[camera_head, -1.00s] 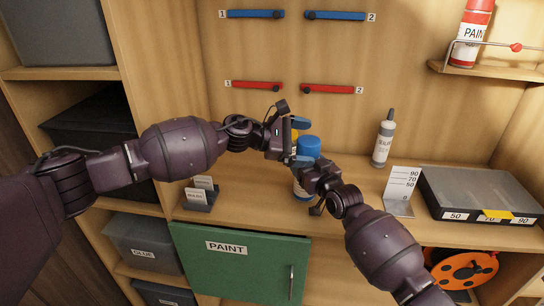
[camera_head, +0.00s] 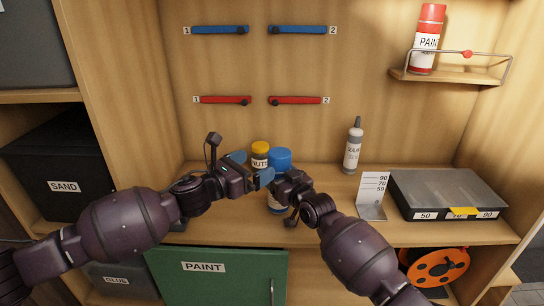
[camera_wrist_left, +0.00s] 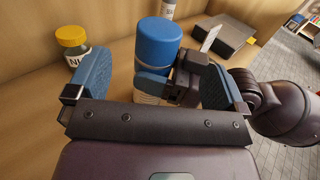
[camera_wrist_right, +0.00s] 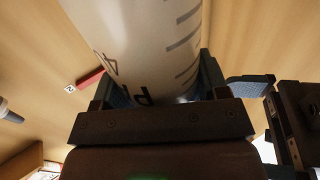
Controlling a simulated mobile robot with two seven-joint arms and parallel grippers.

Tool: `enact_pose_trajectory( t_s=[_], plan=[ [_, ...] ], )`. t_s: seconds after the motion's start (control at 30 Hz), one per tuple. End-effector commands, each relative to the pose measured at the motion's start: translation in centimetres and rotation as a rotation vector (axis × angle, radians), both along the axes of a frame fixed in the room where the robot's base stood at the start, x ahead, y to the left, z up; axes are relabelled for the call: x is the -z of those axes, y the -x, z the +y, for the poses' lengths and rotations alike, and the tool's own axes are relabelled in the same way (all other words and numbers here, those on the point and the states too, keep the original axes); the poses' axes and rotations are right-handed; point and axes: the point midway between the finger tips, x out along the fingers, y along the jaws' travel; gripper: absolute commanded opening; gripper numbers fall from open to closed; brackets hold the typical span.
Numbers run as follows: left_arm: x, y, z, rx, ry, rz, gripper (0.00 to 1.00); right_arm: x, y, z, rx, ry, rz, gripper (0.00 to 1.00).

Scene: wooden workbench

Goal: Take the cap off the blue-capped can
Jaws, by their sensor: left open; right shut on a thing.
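The blue-capped can stands upright on the bench; its blue cap (camera_head: 279,159) is on top, and its pale body (camera_head: 276,203) shows below, partly hidden by my grippers. My right gripper (camera_head: 279,187) is shut on the can's body, which fills the right wrist view (camera_wrist_right: 145,45). My left gripper (camera_head: 252,170) is open beside the can, on its left. In the left wrist view the blue cap (camera_wrist_left: 158,42) stands beyond the left gripper's open fingers (camera_wrist_left: 160,85), with nothing held between them.
A yellow-capped jar (camera_head: 260,155) stands behind the left gripper. A grey sealant bottle (camera_head: 353,148), a white number sign (camera_head: 372,192) and a grey case (camera_head: 445,188) stand to the right. A green PAINT door (camera_head: 215,280) is below. The shelf between bottle and can is clear.

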Motion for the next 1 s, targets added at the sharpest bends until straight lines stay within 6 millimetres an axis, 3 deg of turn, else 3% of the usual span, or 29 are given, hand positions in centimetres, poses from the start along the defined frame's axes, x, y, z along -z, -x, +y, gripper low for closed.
enact_pose_trajectory(
  t_s=[0.5,1.0],
  plan=[
    [0.0,-5.5,-5.6,0.001,-0.001,-0.001,0.98,0.0,0.0,0.0,0.0,0.001,0.001,0.25],
    [0.0,-6.6,-6.6,0.002,-0.001,-0.001,0.98,0.0,0.0,0.0,0.0,0.001,0.001,0.25]
  ],
)
